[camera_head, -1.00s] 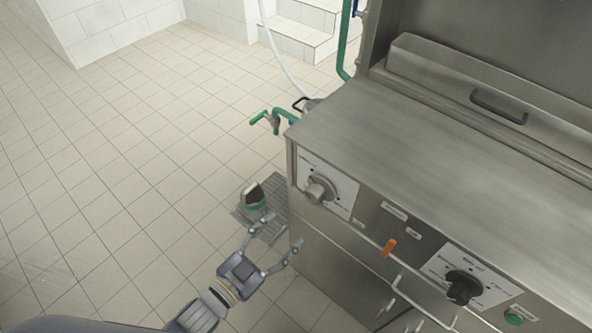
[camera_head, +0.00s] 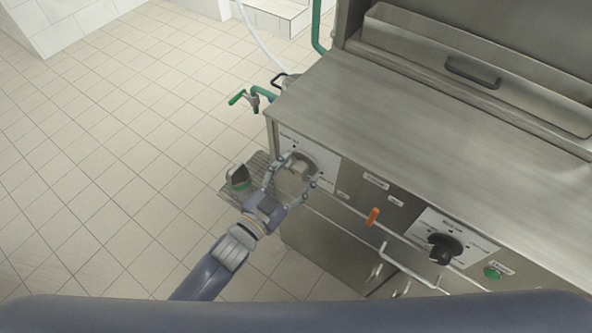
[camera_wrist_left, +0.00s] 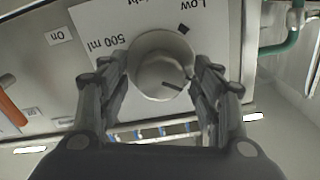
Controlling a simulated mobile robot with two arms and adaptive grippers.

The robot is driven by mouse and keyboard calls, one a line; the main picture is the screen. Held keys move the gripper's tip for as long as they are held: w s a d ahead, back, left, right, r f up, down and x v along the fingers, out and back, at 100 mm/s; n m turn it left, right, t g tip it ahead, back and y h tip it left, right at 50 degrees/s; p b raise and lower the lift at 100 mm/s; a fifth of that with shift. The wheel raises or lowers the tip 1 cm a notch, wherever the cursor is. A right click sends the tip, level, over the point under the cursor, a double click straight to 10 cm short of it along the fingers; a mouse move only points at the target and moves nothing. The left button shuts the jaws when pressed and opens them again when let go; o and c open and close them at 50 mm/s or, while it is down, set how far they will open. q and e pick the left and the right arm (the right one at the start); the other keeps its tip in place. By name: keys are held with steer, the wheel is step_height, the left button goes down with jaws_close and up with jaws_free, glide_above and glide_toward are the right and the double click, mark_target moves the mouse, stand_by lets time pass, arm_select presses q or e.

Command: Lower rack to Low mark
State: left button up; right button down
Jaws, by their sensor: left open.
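The grey metal rack-height knob (camera_head: 300,166) sits on a white dial plate (camera_head: 325,174) at the left end of the machine's front panel. In the left wrist view, the knob (camera_wrist_left: 160,62) stands between my fingers. The word "Low" (camera_wrist_left: 191,4) reads upside down at the top, with a dark square mark (camera_wrist_left: 183,30) below it. A short dark line on the knob's face lies at its lower right, away from that square. My left gripper (camera_head: 291,180) is open with one finger on each side of the knob; I cannot tell whether they touch it.
To the right on the panel are an orange switch (camera_head: 373,216), a black knob (camera_head: 443,248), a green button (camera_head: 492,272) and a white rail handle (camera_head: 405,268). A green-handled valve (camera_head: 245,98) sticks out at the machine's left. A floor grate (camera_head: 232,196) lies below.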

steer(key=shift+a, duration=0.1)
arm_select(q)
steer(key=c, duration=1.1)
arm_select(e)
steer(key=shift+a, duration=0.2)
